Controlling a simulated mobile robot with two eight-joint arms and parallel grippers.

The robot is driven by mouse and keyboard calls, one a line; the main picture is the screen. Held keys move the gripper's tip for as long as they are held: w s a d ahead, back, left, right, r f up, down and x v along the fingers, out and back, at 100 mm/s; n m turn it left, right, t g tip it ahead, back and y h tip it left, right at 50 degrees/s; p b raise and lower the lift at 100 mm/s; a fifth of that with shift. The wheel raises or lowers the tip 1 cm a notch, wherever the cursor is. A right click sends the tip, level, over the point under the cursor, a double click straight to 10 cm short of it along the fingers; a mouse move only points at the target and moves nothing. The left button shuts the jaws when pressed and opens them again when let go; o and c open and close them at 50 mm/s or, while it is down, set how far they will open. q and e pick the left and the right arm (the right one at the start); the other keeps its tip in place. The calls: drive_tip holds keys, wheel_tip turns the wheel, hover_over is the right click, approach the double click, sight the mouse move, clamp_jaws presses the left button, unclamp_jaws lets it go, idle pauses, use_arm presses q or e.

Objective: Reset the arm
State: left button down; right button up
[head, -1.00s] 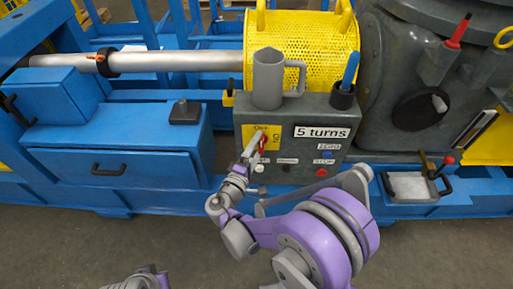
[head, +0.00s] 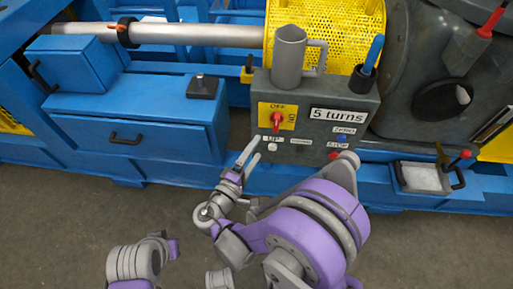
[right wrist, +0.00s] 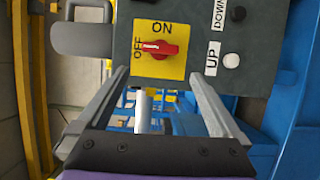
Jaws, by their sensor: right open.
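My right gripper (head: 253,148) is in front of the grey control box (head: 262,86), below and left of its red switch (head: 277,122). The right wrist view shows the gripper (right wrist: 151,82) open and empty, apart from the box. The red switch (right wrist: 160,49) sits on a yellow plate marked OFF and ON; its handle lines up with OFF.
A grey mug (head: 288,62) and a dark holder with a blue-handled tool (head: 372,60) stand on the box. A blue drawer cabinet (head: 140,145) is at left. A metal shaft (head: 195,34) runs behind to a yellow mesh guard (head: 340,25). The floor in front is clear.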

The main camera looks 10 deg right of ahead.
idle(0.3)
drive_tip(key=s+d+f+m+g+y, duration=0.2)
drive_tip(key=s+d+g, duration=0.1)
drive_tip(key=d, duration=0.3)
drive_tip(key=s+d+f+m+g+y, duration=0.1)
drive_tip(key=s+d+g, duration=0.1)
drive_tip(key=d+g, duration=0.3)
drive_tip(key=s+m+g+y, duration=0.2)
drive_tip(key=s+m+y, duration=0.55)
drive_tip(key=s, duration=0.85)
use_arm(q)
wheel_tip(320, 180, up, 21)
drive_tip(key=w+t+p, duration=0.1)
drive_tip(key=p, duration=1.7)
drive_tip(key=shift+w+r+p, duration=0.15)
drive_tip(key=shift+w+p, duration=0.25)
use_arm(e)
wheel_tip(320, 180, up, 20)
drive_tip(key=w+t, duration=0.1)
drive_tip(key=w, duration=0.1)
drive_tip(key=shift+w+r+y, duration=0.2)
drive_tip(key=shift+y, duration=0.25)
use_arm(q)
drive_tip(key=shift+s, duration=0.15)
use_arm(e)
drive_tip(key=shift+s, duration=0.15)
